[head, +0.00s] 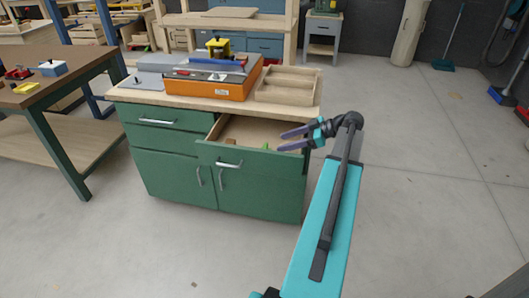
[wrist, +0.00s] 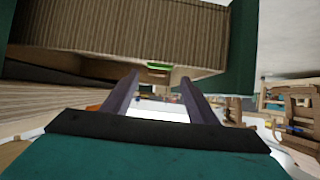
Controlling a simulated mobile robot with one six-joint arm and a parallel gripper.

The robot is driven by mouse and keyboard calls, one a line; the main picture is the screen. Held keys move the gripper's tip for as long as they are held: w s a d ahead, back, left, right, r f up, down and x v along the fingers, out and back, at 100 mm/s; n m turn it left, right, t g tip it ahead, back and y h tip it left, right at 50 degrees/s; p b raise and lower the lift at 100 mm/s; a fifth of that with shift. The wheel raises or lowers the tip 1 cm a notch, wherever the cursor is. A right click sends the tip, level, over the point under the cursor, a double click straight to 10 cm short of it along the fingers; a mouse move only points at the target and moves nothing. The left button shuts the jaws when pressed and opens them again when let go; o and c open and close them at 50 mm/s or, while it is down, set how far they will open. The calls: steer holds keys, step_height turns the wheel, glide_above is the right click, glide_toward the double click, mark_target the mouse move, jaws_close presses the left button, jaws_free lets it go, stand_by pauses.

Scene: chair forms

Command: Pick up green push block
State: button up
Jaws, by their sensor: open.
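The green push block (head: 266,146) is a small green piece in the open drawer (head: 228,156) of the green cabinet, near the drawer's right end. In the wrist view the green block (wrist: 158,67) is a small green patch beyond and between my fingertips, partly hidden by the wooden surfaces around it. My gripper (head: 283,142) is open and empty, with its two purple fingers pointing left over the right side of the drawer. In the wrist view my gripper (wrist: 159,77) has its fingers wide apart, and nothing lies between them. I cannot tell the exact gap to the block.
A small brown piece (head: 231,141) lies in the drawer left of the block. The cabinet top holds an orange machine (head: 212,86) and a wooden divided tray (head: 288,86) above the drawer. A workbench (head: 52,75) stands at left.

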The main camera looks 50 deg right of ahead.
mark_target(267, 146)
steer(key=shift+x, duration=1.4)
steer(key=shift+x, duration=2.6)
steer(key=c, duration=0.8)
